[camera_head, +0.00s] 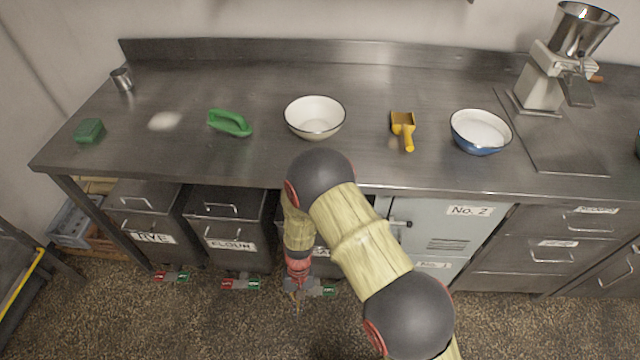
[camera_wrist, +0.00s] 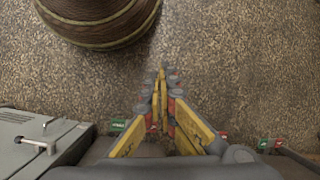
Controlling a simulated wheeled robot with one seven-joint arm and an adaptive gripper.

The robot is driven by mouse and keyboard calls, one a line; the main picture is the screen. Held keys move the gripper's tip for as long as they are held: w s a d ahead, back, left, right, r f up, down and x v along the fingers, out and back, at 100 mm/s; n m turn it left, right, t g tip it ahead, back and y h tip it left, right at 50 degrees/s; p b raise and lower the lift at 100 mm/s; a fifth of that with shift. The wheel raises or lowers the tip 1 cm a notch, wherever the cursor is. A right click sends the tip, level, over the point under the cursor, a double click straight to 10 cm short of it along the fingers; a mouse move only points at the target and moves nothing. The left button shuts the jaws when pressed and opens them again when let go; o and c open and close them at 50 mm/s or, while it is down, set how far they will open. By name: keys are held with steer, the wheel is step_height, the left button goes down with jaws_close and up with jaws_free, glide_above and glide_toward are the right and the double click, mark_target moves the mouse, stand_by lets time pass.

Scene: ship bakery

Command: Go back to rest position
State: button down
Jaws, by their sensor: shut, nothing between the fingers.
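My gripper (camera_head: 297,297) hangs low in front of the counter, pointing down toward the speckled floor. In the wrist view its yellow fingers (camera_wrist: 162,80) come together at the tips, shut with nothing between them. My arm reaches down in front of the counter's front edge and hides part of a bin behind it. The gripper touches no object that I can see.
Below are labelled bins (camera_head: 228,230) and a grey cabinet (camera_head: 450,228).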

steer(key=w+d+r, duration=0.1)
steer(key=d+r, duration=0.1)
steer(key=r, duration=0.5)
steer(key=w+d+r, duration=0.1)
steer(key=d+r, duration=0.1)
steer(key=r, duration=0.5)
steer(key=s+d+r+t, duration=0.3)
steer(key=d+r, duration=0.4)
steer(key=r, duration=0.7)
steer(key=s+d+r+m+t+p, duration=0.1)
steer(key=s+d+r+t, duration=0.2)
steer(key=d+r, duration=0.5)
steer(key=s+d+r+m+t+p, duration=0.1)
steer(key=s+d+r+t, duration=0.2)
steer(key=r, duration=1.7)
steer(key=d+t, duration=0.1)
steer(key=d, duration=0.3)
steer(key=shift+d+h, duration=0.15)
steer(key=shift+h, duration=0.15)
steer(key=shift+r, duration=0.1)
